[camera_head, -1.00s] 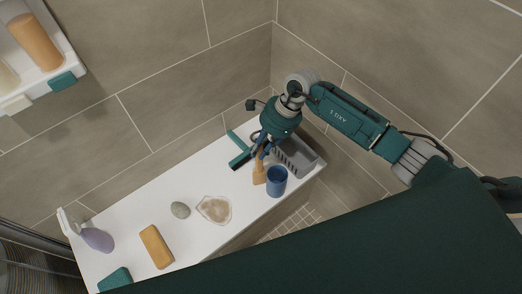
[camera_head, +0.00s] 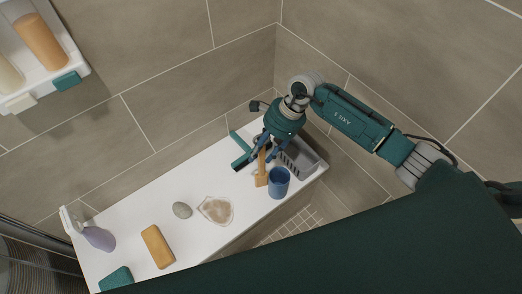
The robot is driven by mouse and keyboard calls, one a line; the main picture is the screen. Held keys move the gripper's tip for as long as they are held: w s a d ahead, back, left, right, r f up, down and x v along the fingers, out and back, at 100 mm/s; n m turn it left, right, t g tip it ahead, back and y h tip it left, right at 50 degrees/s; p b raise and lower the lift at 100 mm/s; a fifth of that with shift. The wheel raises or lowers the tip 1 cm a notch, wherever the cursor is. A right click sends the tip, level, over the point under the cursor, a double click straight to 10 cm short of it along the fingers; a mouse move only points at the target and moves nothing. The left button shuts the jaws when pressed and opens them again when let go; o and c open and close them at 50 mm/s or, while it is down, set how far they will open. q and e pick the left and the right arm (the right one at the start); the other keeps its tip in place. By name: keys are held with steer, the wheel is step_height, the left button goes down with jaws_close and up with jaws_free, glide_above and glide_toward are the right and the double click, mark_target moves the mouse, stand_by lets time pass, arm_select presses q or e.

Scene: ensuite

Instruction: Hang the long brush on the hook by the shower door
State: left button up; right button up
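A wooden-handled brush (camera_head: 261,175) is at the right part of the white ledge, beside a blue cup; its far end is hidden under my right gripper. My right gripper (camera_head: 262,157) points down over it, with its blue fingers spread on either side of the wooden handle. I cannot tell whether the fingers touch it. My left gripper is not in view. I see neither the hook nor the shower door clearly.
The white ledge (camera_head: 140,207) also holds a blue cup (camera_head: 279,184), grey basket (camera_head: 300,160), teal squeegee (camera_head: 241,146), stone (camera_head: 182,210), soap dish (camera_head: 215,210), orange bar (camera_head: 157,246), teal sponge (camera_head: 117,279) and spray bottle (camera_head: 98,238). A shelf (camera_head: 60,62) hangs upper left.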

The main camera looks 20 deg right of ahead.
steer(key=p+v, duration=0.4)
steer(key=v, duration=0.7)
steer(key=shift+r, duration=0.25)
